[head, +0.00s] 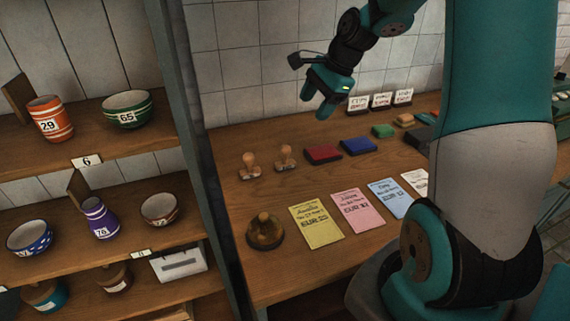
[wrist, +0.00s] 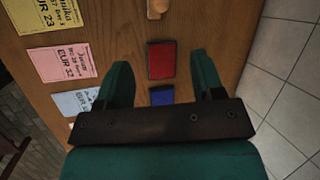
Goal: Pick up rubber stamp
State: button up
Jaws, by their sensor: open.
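Two rubber stamps with wooden handles stand upright on the wooden counter in the head view, a left one (head: 249,165) and a right one (head: 285,157). A wooden stamp handle (wrist: 157,8) shows at the top edge of the wrist view, partly cut off. My gripper (head: 318,100) is raised above the counter near the tiled wall, to the right of the stamps. In the wrist view its two fingers (wrist: 163,80) are spread apart with nothing held between them. The red ink pad (wrist: 161,61) and blue ink pad (wrist: 162,96) lie below, between the fingers' lines.
On the counter (head: 228,202) are a brown domed object (head: 265,231), a yellow card (head: 316,225), a pink card (head: 358,211) and a blue card (head: 391,197). Small signs (head: 382,100) stand at the wall. A shelf (head: 130,151) with cups and bowls is at left.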

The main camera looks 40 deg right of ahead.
aim_at(288, 146)
jog(key=p+x, duration=0.1)
jog(key=x, duration=1)
jog(key=shift+a, duration=0.2)
jog(key=shift+a+p+x, duration=0.2)
jog(key=shift+p+x, duration=0.7)
jog(key=shift+x, duration=1.8)
jog(key=shift+w+r, duration=0.1)
jog(key=shift+r, duration=0.05)
jog(key=c, duration=1)
